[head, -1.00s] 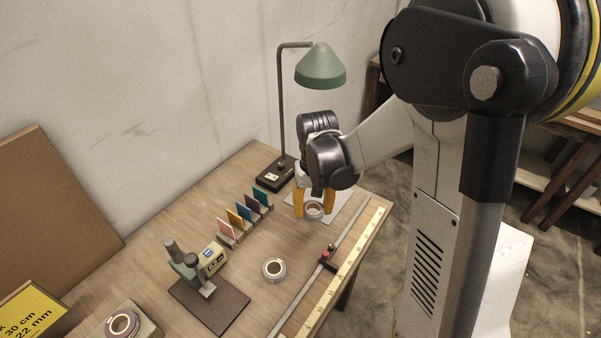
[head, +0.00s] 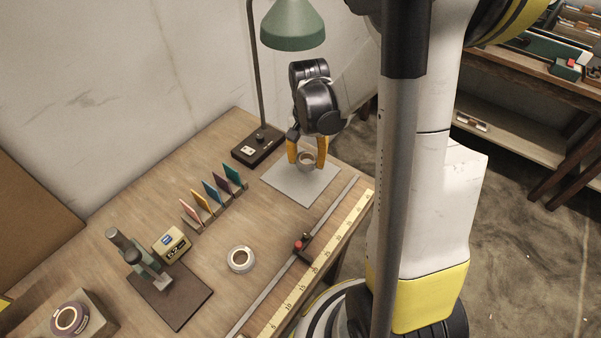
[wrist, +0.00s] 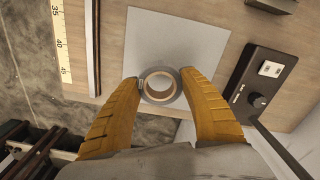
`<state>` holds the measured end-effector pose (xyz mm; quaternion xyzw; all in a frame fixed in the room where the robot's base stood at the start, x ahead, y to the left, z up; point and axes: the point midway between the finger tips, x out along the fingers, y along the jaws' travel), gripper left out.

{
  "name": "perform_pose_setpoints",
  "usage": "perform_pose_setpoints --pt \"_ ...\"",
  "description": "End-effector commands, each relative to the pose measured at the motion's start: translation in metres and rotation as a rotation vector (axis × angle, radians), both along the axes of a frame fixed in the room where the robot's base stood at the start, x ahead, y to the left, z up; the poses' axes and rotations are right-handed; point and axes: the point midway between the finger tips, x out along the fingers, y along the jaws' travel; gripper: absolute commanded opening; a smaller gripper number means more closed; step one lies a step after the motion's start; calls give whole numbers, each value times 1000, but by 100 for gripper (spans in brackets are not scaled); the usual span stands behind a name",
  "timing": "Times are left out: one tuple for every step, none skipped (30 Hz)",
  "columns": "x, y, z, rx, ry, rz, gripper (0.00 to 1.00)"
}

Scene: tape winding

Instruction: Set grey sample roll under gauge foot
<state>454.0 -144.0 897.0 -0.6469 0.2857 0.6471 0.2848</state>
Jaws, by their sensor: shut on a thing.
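The grey sample roll (head: 306,162) is between the yellow fingers of my gripper (head: 307,155), over the pale grey mat. In the wrist view the roll (wrist: 160,97) shows its light core and lies between both fingertips of my gripper (wrist: 159,85), which is shut on it. The roll looks a little above the mat, but the exact gap is hard to tell. The gauge (head: 146,266) is a green stand on a dark base plate (head: 181,305) at the lower left of the table, well away from my gripper. Its foot is small in view, with no roll under it.
Another roll (head: 241,259) lies mid-table. A purplish roll (head: 70,318) sits on a block at lower left. Upright coloured cards (head: 212,193), a yellowish box (head: 172,244), and a green lamp (head: 293,27) stand nearby. A rail with a red-knobbed slider (head: 303,243) and ruler run along the front edge.

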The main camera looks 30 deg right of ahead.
Motion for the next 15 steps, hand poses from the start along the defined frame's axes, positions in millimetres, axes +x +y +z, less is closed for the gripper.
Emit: perform_pose_setpoints --pt "6 4 -7 0 0 2 32" --pt "9 6 -8 0 0 2 32" --pt "12 8 -10 0 0 2 32" --pt "14 8 -10 0 0 1 32" --pt "15 9 -11 0 0 1 32" --pt "16 10 -12 0 0 0 32" --pt "16 10 -14 0 0 0 32" --pt "16 10 -17 0 0 -1 32" --pt "16 10 -23 0 0 -1 32" --pt "16 10 -28 0 0 -1 32" --pt "16 9 -33 0 0 -1 32" --pt "16 9 -40 0 0 -1 32" --pt "16 9 -45 0 0 0 32" --pt "16 9 -49 0 0 0 33" --pt "16 9 -52 0 0 0 33"
